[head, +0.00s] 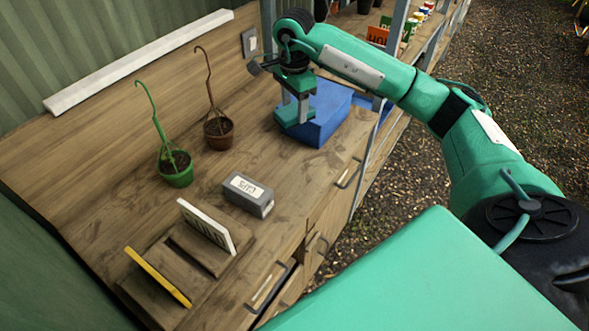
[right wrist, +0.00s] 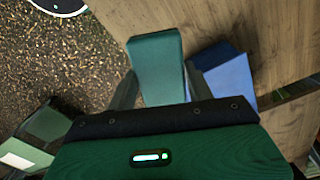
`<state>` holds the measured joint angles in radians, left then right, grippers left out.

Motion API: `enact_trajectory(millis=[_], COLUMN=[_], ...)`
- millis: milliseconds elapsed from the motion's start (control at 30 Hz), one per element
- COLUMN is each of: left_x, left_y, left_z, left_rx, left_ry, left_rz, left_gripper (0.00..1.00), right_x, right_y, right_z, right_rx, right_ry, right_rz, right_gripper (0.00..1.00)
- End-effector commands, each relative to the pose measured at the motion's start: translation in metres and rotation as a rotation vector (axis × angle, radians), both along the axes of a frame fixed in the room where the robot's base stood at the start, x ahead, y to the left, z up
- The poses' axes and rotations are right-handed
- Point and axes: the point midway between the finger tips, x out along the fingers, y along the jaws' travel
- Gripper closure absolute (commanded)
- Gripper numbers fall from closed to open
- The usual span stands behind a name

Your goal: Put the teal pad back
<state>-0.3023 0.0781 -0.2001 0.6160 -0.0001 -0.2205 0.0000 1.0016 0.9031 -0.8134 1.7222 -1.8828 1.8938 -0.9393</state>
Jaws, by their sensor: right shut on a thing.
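The teal pad (right wrist: 156,62) shows in the right wrist view as a dark teal block between the two grey fingers of my right gripper (right wrist: 162,88), which is shut on it. In the head view my right gripper (head: 296,110) points down beside the left side of a blue box (head: 335,108), above the wooden bench (head: 262,160). There the pad is hard to tell apart from my own teal arm parts. The blue box also shows in the right wrist view (right wrist: 230,77), to the right of the pad. My left gripper is not in view.
A brown pot (head: 218,137) and a green pot (head: 177,176) with hooked stems stand left of my gripper. A grey labelled box (head: 248,196) and a wooden rack (head: 180,262) with white and yellow plates stand nearer. Bench between pots and grey box is clear.

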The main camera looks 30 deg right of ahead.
Motion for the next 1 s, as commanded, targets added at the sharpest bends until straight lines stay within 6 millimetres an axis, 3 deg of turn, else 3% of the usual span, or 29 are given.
enact_trajectory(millis=[167, 400, 600, 1000], left_x=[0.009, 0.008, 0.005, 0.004], left_y=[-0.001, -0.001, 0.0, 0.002], left_z=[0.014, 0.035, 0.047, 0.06], left_rx=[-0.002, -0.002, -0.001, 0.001], left_ry=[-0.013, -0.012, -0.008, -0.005], left_rz=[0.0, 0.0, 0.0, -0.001], left_gripper=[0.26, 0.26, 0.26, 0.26], right_x=[-0.002, -0.002, -0.001, -0.001], right_y=[-0.001, 0.0, 0.0, 0.0], right_z=[-0.031, -0.095, -0.138, -0.178], right_rx=[0.0, 0.001, 0.001, 0.002], right_ry=[0.007, 0.008, 0.004, 0.004], right_rz=[-0.008, -0.007, -0.006, -0.006], right_gripper=[0.66, 0.66, 0.66, 0.66])
